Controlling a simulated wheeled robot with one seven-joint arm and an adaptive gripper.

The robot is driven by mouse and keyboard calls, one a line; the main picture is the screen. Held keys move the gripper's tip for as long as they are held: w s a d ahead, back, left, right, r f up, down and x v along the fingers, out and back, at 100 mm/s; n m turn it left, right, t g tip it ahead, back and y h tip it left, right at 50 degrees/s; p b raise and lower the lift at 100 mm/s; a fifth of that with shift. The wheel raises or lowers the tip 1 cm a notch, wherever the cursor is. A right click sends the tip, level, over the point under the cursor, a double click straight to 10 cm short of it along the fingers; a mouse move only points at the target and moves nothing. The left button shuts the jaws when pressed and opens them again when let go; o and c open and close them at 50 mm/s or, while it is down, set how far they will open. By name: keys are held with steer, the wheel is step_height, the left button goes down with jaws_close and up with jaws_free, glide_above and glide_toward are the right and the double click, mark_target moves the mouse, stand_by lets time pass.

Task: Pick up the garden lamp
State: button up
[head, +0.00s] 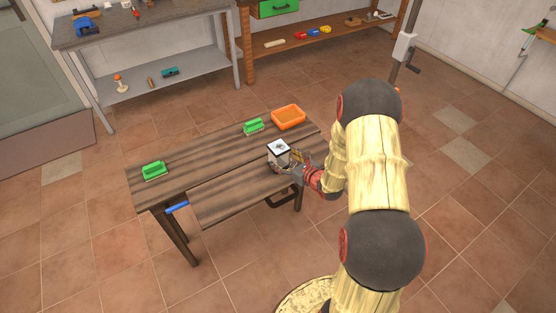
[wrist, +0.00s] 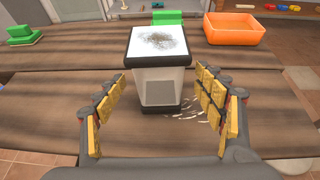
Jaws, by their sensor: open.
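The garden lamp (head: 279,153) is a small white lantern with a dark-rimmed top, standing upright on the wooden table (head: 200,165) near its right end. In the wrist view the lamp (wrist: 157,72) stands just ahead, its black base on the wood. My gripper (head: 293,170) is at the front right side of the lamp. In the wrist view my gripper's yellow-padded fingers (wrist: 162,105) are open, one on each side of the lower part of the lamp, with visible gaps. Part of the lamp's lower side is hidden by my gripper in the head view.
An orange tray (head: 288,117) and a green brush (head: 254,126) are behind the lamp on the table. Another green brush (head: 154,170) lies at the left end. A blue-handled item (head: 177,207) is at the table's front edge. The tabletop left of the lamp is clear.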

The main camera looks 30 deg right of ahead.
steer(key=x, duration=0.2)
steer(key=b+x, duration=0.1)
steer(key=x, duration=0.1)
steer(key=shift+w+a, duration=0.1)
steer(key=shift+w, duration=0.3)
steer(key=shift+r, duration=0.1)
steer(key=shift+c, duration=0.6)
steer(key=c, duration=1.4)
